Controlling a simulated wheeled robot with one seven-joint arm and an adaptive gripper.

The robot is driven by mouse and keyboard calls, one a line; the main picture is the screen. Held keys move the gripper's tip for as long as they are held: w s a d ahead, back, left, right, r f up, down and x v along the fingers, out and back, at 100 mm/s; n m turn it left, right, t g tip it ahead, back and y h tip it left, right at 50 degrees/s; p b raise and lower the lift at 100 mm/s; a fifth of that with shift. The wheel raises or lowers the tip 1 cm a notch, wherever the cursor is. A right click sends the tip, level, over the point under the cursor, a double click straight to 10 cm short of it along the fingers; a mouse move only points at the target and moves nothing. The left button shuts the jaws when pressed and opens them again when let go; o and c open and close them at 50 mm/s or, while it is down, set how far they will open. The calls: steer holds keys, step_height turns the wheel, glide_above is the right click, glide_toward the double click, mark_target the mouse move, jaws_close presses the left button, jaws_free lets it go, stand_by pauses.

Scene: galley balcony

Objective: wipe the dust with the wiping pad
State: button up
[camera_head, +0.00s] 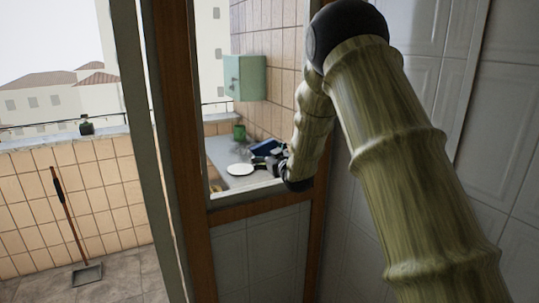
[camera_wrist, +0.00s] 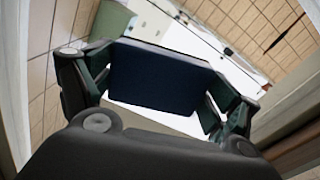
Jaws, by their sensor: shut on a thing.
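My gripper (camera_head: 268,160) reaches through the window opening and is over the grey counter (camera_head: 222,150). It is shut on a dark blue wiping pad (camera_wrist: 158,78), which fills the space between the two fingers in the wrist view. The pad also shows as a small blue patch in the head view (camera_head: 263,147). I cannot tell whether the pad touches the counter. Faint grey marks left of the pad may be dust, but they are too small to be sure. Part of the counter is hidden by my gripper and the window frame.
A white plate (camera_head: 240,169) lies on the counter left of my gripper. A green cup (camera_head: 239,131) stands further back. A green cabinet (camera_head: 245,77) hangs above. The wooden window frame (camera_head: 188,150) is close to my arm. A long-handled dustpan (camera_head: 87,274) stands on the floor at left.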

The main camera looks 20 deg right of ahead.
mark_target(270, 145)
steer(key=shift+s+a+f+b, duration=0.1)
steer(key=shift+a+b, duration=0.2)
steer(key=shift+a, duration=1.05)
steer(key=shift+s+a+b, duration=0.1)
steer(key=shift+a+b, duration=0.15)
steer(key=shift+a, duration=1.05)
steer(key=shift+a+b, duration=0.65)
steer(key=shift+a, duration=3.45)
steer(key=shift+d+r+p, duration=0.2)
steer(key=shift+r+p, duration=0.4)
steer(key=shift+r, duration=0.9)
steer(key=shift+d+r, duration=0.1)
steer(key=shift+d, duration=2.3)
steer(key=shift+w+d+f, duration=0.1)
steer(key=shift+d, duration=1.75)
steer(key=shift+w+d+f, duration=0.1)
steer(key=shift+d, duration=1.75)
steer(key=shift+d+r, duration=0.15)
steer(key=shift+d, duration=1.1)
steer(key=shift+s+a+b, duration=0.15)
steer(key=shift+a+b, duration=0.7)
steer(key=shift+a, duration=2.95)
steer(key=shift+s+a+b, duration=0.1)
steer(key=shift+a+b, duration=0.7)
steer(key=shift+a, duration=2.95)
steer(key=shift+d, duration=0.1)
